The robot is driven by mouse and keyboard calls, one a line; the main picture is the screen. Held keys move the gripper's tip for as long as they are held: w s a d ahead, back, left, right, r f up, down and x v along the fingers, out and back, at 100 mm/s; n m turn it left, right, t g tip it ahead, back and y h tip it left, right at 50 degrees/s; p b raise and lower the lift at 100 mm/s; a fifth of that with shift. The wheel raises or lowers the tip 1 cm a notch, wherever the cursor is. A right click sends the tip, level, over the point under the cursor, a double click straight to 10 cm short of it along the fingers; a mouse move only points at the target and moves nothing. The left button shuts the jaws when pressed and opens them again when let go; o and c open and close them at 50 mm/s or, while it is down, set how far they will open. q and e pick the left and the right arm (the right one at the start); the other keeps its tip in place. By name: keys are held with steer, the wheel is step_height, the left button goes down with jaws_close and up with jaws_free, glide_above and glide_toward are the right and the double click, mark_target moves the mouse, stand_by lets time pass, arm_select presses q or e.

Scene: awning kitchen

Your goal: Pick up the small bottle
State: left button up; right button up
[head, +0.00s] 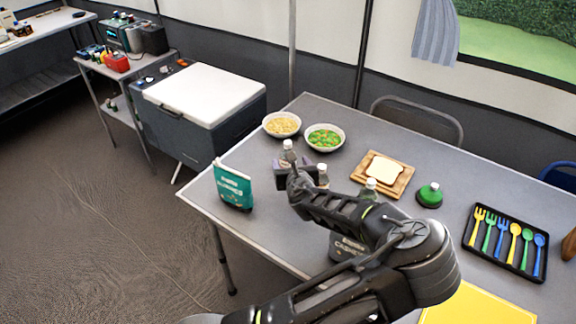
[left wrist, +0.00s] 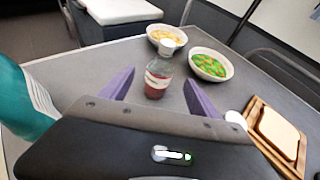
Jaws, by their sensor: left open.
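A small clear bottle with a white cap and reddish contents (left wrist: 157,78) stands upright on the table in the left wrist view. Its white cap (head: 288,145) shows in the head view, its lower part hidden by my gripper. My left gripper (left wrist: 160,76) is open, with one purple finger on each side of the bottle and visible gaps to it. In the head view the left gripper (head: 297,168) is low over the table. Other capped bottles stand nearby, one (head: 323,174) just right of the gripper and another (head: 370,186) partly behind my arm.
Bowls of pale food (head: 281,125) and green-orange food (head: 324,138) stand behind. A teal pouch (head: 233,187) is at left. Right are bread on a board (head: 383,168), a green bottle (head: 429,195) and a cutlery tray (head: 507,263). Bare table lies between pouch and gripper.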

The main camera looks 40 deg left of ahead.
arm_select(q)
steer(key=shift+x, duration=1.25)
steer(key=shift+a, duration=0.1)
steer(key=p+x, duration=0.1)
steer(key=x, duration=0.4)
steer(key=shift+w, duration=0.15)
steer(key=shift+c, duration=0.2)
steer(key=c, duration=1.2)
